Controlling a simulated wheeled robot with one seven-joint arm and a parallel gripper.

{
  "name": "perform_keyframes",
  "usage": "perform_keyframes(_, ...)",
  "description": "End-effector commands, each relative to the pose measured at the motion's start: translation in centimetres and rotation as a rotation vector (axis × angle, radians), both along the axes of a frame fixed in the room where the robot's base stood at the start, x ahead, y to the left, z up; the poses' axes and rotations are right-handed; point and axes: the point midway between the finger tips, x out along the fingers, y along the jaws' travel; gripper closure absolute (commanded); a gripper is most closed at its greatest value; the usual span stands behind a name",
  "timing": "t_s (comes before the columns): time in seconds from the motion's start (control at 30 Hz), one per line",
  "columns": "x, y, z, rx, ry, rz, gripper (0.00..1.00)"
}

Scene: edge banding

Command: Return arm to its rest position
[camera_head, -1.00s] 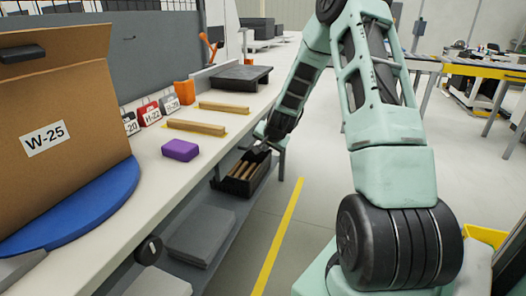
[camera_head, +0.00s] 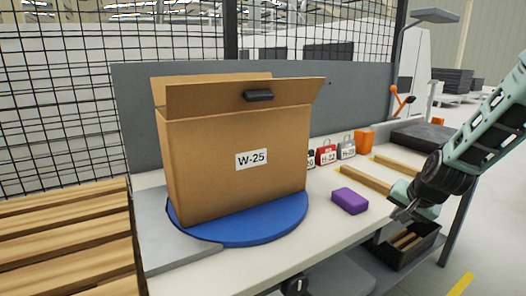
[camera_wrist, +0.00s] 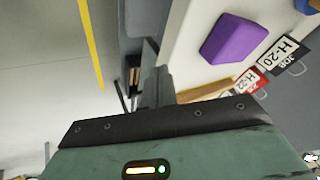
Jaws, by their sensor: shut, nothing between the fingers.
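My arm comes in from the right edge of the head view. My gripper (camera_head: 402,213) hangs in front of the workbench's front edge at the right, beside the near wooden strip. It is shut and empty, and its fingers also show in the wrist view (camera_wrist: 153,75). It touches nothing that I can make out. In the wrist view, the bench edge, the purple block and part of the tags lie to the right of the fingers, and the floor lies to the left.
An open cardboard box marked W-25 (camera_head: 215,170) stands on a blue turntable (camera_head: 250,238). A purple block (camera_head: 350,201), wooden strips (camera_head: 366,180), tags (camera_head: 326,154) and an orange block (camera_head: 364,141) are on the bench. A dark bin (camera_head: 408,255) sits below my gripper. Floor at right is clear.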

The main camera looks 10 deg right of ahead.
Motion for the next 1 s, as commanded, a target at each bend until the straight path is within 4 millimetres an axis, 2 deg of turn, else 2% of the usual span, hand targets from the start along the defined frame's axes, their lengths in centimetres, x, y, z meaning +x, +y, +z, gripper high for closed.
perform_keyframes(0.03, -0.6, 3.9, 1.7, -0.007, 0.024, 0.102, 1.00)
perform_keyframes(0.1, -2.1, 8.6, 3.0, -0.017, 0.066, 0.238, 1.00)
perform_keyframes(0.17, -3.8, 12.5, 4.2, -0.030, 0.102, 0.357, 1.00)
perform_keyframes(0.2, -5.2, 15.0, 4.9, -0.041, 0.127, 0.438, 1.00)
perform_keyframes(0.27, -7.7, 18.4, 6.1, -0.061, 0.166, 0.563, 1.00)
perform_keyframes(0.3, -9.5, 20.6, 6.9, -0.076, 0.193, 0.647, 1.00)
perform_keyframes(0.37, -12.7, 23.4, 8.0, -0.106, 0.235, 0.776, 1.00)
perform_keyframes(0.43, -16.7, 26.1, 9.3, -0.147, 0.282, 0.927, 1.00)
perform_keyframes(0.5, -20.5, 27.8, 10.4, -0.192, 0.328, 1.065, 1.00)
perform_keyframes(0.6, -25.2, 29.0, 11.6, -0.253, 0.383, 1.224, 1.00)
perform_keyframes(0.7, -28.4, 29.3, 12.4, -0.301, 0.423, 1.333, 1.00)
perform_keyframes(0.83, -30.4, 29.2, 12.8, -0.337, 0.450, 1.403, 1.00)
perform_keyframes(1.0, -30.8, 29.1, 12.7, -0.344, 0.457, 1.417, 1.00)
